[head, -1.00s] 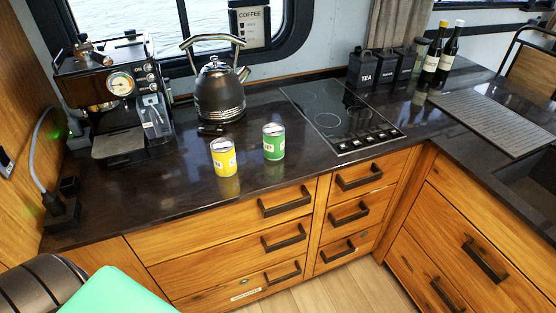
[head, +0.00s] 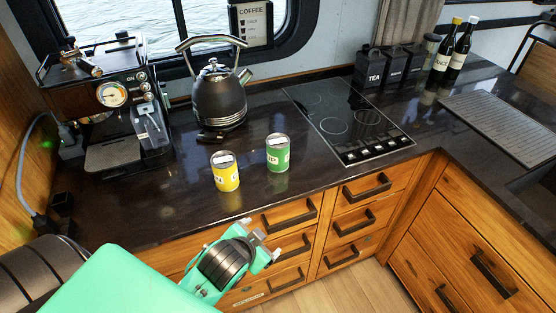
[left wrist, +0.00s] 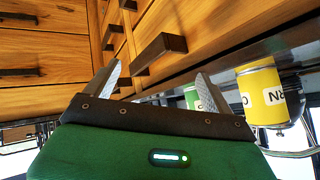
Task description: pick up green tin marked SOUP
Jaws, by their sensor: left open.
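The green tin (head: 278,153) stands upright on the dark counter, its white label partly turned away. In the left wrist view the green tin (left wrist: 192,98) is mostly hidden behind a finger. A yellow tin (head: 225,172) stands just left of it in the head view and shows large in the left wrist view (left wrist: 262,92), where the picture is turned over. My left gripper (head: 268,246) is open and empty, in front of the drawers, below and nearer than both tins. It touches neither tin. My right gripper is not in view.
A kettle (head: 218,98) stands behind the tins, with a coffee machine (head: 115,110) to the left. A cooktop (head: 345,120) lies right of the green tin. Drawer handles (head: 290,215) stick out near my left gripper. The counter around the tins is mostly clear.

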